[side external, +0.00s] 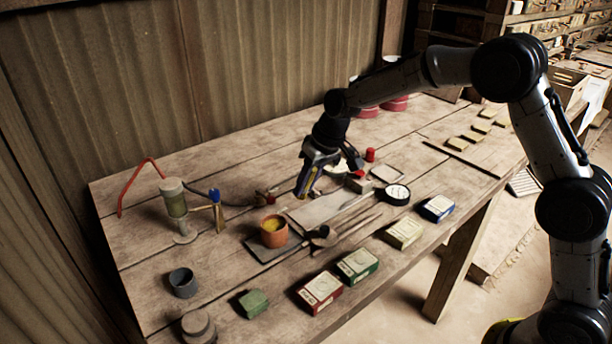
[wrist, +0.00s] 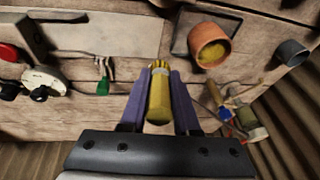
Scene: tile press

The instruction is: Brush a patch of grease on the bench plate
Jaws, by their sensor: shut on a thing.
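My gripper (side external: 304,193) points down over the bench, just behind the grey bench plate (side external: 322,208). In the wrist view its two purple fingers (wrist: 159,105) are shut on a brush (wrist: 158,108). The brush has a yellow handle, a pale ferrule and short yellow bristles at its far end. In the side view the fingers largely hide it, and I cannot tell whether it touches anything. An orange clay pot (side external: 274,236) with yellow contents stands to the left of the plate; it also shows in the wrist view (wrist: 207,42). I cannot make out a grease patch on the plate.
Several small boxes, including a red one (side external: 319,291) and a green one (side external: 357,266), line the front edge. A dark cup (side external: 183,282) and a lamp-like stand (side external: 174,203) are at left.

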